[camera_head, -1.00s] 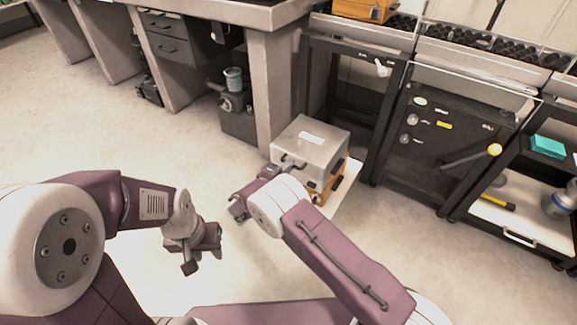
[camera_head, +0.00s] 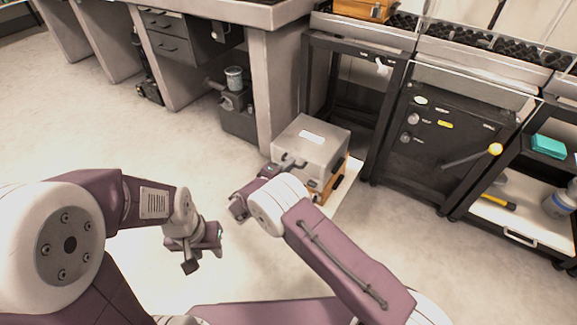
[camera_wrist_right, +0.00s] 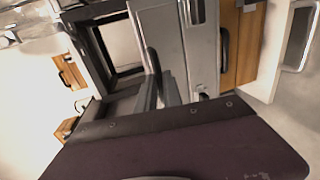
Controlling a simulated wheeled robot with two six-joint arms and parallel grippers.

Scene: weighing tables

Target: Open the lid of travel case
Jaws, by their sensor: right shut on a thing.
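The travel case (camera_head: 309,144) is a grey metallic box with a white label on its flat, closed top. It stands low on the right, beside the steel table's leg, with orange-brown wood showing beneath it. My right gripper (camera_head: 284,166) reaches its front side. In the right wrist view the dark fingers (camera_wrist_right: 154,82) are close together against the grey case face (camera_wrist_right: 176,45); the exact part they grip is hidden. My left gripper (camera_head: 194,252) hangs over bare floor, away from the case, with its fingers apart and nothing between them.
A steel table (camera_head: 270,85) stands behind the case. Black-framed carts (camera_head: 440,135) are close on its right. The floor (camera_head: 130,145) to the left is clear.

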